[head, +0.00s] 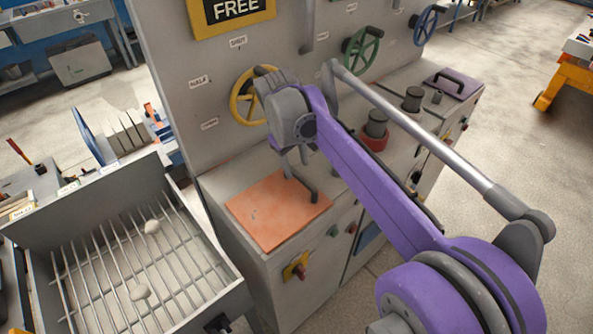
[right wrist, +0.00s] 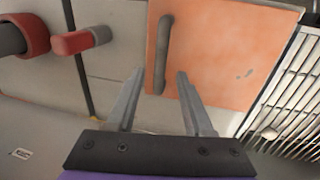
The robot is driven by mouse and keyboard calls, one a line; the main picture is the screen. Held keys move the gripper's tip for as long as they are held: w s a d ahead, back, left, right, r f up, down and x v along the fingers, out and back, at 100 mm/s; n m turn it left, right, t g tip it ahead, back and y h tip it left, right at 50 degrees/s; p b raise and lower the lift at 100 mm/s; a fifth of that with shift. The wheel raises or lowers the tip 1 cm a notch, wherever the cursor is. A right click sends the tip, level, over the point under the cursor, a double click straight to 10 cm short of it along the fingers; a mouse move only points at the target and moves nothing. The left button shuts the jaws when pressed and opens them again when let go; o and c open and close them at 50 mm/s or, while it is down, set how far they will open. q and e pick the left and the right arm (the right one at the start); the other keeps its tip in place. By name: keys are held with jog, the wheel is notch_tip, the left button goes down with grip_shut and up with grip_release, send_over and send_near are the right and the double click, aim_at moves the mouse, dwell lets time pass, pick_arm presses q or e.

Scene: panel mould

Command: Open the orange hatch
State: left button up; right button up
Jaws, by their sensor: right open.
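The orange hatch (head: 262,215) lies flat and closed on the grey cabinet's top, near its left end. Its dark grey bar handle (head: 299,186) runs along the hatch's right side. The hatch (right wrist: 225,55) and handle (right wrist: 163,50) also show in the right wrist view. My right gripper (head: 296,166) is just above the handle in the head view. In the right wrist view its open fingers (right wrist: 160,74) are on either side of the handle's near end, with visible gaps, and hold nothing. My left gripper is not in view.
A yellow handwheel (head: 243,97) stands on the upright panel behind the hatch. A red-based knob (head: 373,135) is on the cabinet top to the right. A barred metal tray (head: 60,200) stands to the left.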

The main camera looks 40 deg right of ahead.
aim_at(298, 174)
jog(key=shift+d+f, duration=0.15)
jog(key=shift+f, duration=0.65)
jog(key=shift+d+f, duration=0.15)
jog(key=shift+f, duration=0.6)
jog(key=shift+c, duration=0.2)
grip_shut()
